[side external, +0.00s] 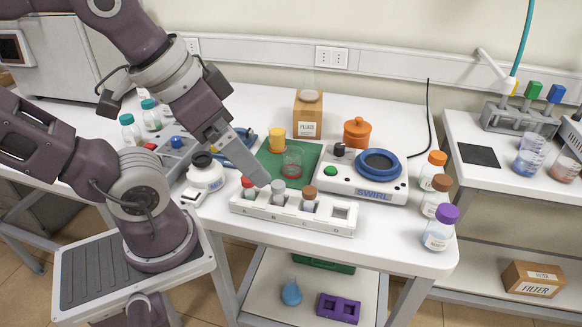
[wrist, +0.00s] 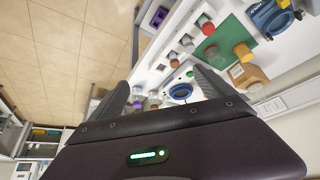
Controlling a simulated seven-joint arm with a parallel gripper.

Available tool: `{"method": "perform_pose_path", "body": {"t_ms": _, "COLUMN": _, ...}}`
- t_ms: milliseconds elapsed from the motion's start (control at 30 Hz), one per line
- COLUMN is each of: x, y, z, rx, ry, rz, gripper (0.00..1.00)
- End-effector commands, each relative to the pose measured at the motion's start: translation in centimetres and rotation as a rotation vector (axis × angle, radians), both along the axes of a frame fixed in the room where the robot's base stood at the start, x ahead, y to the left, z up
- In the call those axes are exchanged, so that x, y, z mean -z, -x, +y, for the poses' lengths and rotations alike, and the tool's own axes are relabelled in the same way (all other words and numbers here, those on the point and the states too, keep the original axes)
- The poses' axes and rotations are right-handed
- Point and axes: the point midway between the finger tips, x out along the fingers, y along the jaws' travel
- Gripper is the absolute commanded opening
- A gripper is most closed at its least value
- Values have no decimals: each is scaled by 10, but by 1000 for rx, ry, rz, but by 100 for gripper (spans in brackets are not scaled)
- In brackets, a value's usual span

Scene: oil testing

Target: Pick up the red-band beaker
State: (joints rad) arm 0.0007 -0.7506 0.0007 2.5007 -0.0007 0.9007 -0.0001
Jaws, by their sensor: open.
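The red-band beaker (side external: 292,162) is a small clear beaker with red near its bottom. It stands upright on the green mat (side external: 272,156) at the middle of the bench. My gripper (side external: 260,180) hangs left of the beaker in the side view, over the left part of the white rack, apart from the beaker. Its fingers are spread with nothing between them in the wrist view (wrist: 162,92).
The white rack (side external: 292,219) with capped vials stands in front of the mat. A yellow cup (side external: 277,140) is close behind the beaker. The swirl plate (side external: 377,163) and orange pot (side external: 357,133) are right, a cardboard box (side external: 308,118) behind, a white device (side external: 205,176) left.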

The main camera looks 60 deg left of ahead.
Motion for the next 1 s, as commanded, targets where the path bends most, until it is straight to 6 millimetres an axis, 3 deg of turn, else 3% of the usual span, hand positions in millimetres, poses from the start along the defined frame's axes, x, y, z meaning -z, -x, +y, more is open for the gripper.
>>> {"method": "perform_pose_path", "body": {"t_ms": 400, "x": 0, "y": 0, "z": 0, "rx": 0, "ry": -1, "rz": -1, "gripper": 92}}
{"method": "perform_pose_path", "body": {"t_ms": 633, "x": 0, "y": 0, "z": 0, "rx": 0, "ry": -1, "rz": -1, "gripper": 49}}
{"method": "perform_pose_path", "body": {"t_ms": 900, "x": 0, "y": -1, "z": 1, "rx": -1, "ry": -3, "rz": -2, "gripper": 49}}
{"method": "perform_pose_path", "body": {"t_ms": 967, "x": 0, "y": -11, "z": 9, "rx": -23, "ry": -26, "rz": -13, "gripper": 49}}
{"method": "perform_pose_path", "body": {"t_ms": 1000, "x": 1, "y": -27, "z": 23, "rx": -52, "ry": -64, "rz": -31, "gripper": 49}}
